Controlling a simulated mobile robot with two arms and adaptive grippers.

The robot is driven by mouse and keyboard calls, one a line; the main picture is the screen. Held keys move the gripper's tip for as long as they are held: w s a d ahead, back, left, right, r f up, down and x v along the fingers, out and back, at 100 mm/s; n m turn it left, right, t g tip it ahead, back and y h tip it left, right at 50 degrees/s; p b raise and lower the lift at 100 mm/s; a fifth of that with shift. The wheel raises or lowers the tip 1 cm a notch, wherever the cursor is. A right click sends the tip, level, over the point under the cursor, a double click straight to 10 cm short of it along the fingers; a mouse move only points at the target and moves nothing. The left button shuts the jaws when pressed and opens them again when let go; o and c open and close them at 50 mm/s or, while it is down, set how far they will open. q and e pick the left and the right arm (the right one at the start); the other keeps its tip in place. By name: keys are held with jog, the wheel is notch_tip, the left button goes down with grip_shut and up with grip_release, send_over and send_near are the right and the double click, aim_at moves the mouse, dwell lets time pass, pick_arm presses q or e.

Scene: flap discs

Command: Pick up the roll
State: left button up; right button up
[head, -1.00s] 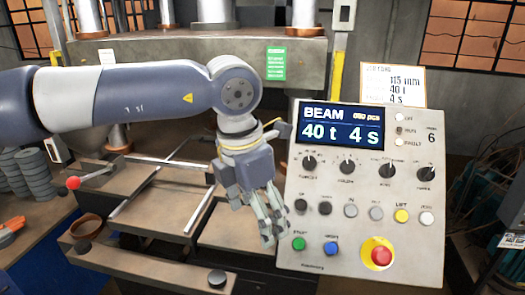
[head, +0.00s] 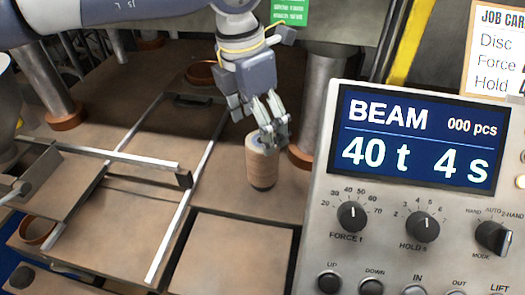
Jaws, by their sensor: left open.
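The roll (head: 261,168) is a tan-brown cylinder with a dark bottom end. It stands upright on the brown press bed, just left of the control panel in the head view. My left gripper (head: 268,138) comes down from above and is open. Its fingers are at the top of the roll and cover part of its upper end. I cannot tell whether they touch it. My right gripper is not in view.
The control panel (head: 420,225) with a blue screen fills the right side. A grey column (head: 318,105) stands close behind the roll at right. Metal rails (head: 185,215) run along the bed to the left. A brown ring (head: 202,74) lies behind.

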aim_at(260, 144)
pick_arm(q)
jog(key=f, duration=0.1)
jog(key=f+b, duration=0.1)
jog(key=f, duration=0.2)
jog(key=shift+s+d+b, duration=0.25)
jog(key=shift+b, duration=0.05)
jog(key=f, duration=0.1)
jog(key=w+f, duration=0.1)
jog(key=f, duration=0.2)
jog(key=shift+w+d+f+b, duration=0.2)
jog(key=shift+w+d+b, duration=0.05)
jog(key=shift+d+b, duration=0.1)
jog(key=shift+d+f, duration=0.1)
jog(key=shift+f, duration=0.4)
jog(key=shift+r, duration=0.1)
jog(key=c, duration=1.5)
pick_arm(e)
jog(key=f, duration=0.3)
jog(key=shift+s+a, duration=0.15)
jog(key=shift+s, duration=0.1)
